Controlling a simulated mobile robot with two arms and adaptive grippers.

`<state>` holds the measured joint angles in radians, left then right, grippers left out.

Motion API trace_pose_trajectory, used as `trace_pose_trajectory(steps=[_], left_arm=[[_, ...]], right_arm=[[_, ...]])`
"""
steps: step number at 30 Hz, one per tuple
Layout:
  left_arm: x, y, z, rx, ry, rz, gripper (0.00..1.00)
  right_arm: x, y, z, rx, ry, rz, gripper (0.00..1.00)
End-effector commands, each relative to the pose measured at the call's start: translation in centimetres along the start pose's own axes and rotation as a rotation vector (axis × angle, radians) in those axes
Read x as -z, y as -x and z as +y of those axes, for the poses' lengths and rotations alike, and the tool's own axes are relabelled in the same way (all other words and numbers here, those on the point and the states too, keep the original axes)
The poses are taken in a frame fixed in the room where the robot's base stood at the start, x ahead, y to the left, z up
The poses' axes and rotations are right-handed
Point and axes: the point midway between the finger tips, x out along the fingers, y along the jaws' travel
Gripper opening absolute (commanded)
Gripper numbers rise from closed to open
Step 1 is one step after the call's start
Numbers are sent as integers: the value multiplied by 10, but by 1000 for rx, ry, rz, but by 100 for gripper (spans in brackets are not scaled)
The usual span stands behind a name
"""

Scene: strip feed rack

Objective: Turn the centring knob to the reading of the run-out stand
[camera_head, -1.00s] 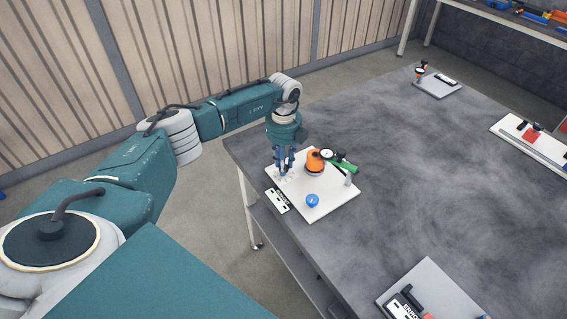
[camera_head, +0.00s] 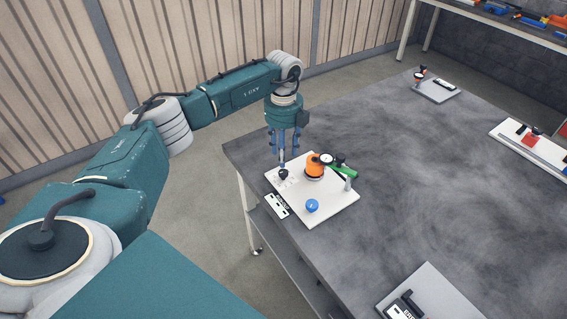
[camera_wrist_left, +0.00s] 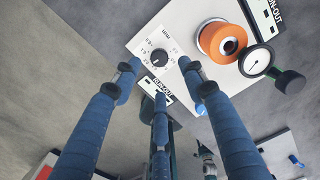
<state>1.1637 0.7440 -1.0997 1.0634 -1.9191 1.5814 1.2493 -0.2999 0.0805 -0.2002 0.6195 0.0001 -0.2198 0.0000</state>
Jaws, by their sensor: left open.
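The black centring knob (camera_head: 283,174) sits on the white plate (camera_head: 325,205) of the run-out stand, near its left corner. In the left wrist view the knob (camera_wrist_left: 160,57) has a printed ring of numbers around it, too small to read surely. An orange cylinder (camera_head: 314,165) stands on the plate. The white dial gauge (camera_head: 326,159) is beside it; its face (camera_wrist_left: 257,61) shows a dark needle, reading unclear. My left gripper (camera_head: 283,152) is open and empty, pointing down above the knob, apart from it. My right gripper is out of view.
A blue knob (camera_head: 312,205) and a green arm (camera_head: 343,171) are also on the plate. A label (camera_head: 277,205) lies at its near left edge. Other stations stand at the front (camera_head: 435,290), back (camera_head: 437,90) and right (camera_head: 530,140). The table's middle is clear.

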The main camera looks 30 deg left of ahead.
Motion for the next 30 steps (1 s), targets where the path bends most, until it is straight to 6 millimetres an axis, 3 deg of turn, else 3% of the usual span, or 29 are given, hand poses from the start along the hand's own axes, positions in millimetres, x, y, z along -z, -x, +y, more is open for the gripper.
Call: trace_pose_trajectory(steps=[3,9,30], left_arm=[[-1,23,0,1,1,-2,42],[0,45,0,1,1,-1,42],[0,48,0,-1,1,0,42]], right_arm=[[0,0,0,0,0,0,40],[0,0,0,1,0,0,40],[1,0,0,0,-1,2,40]])
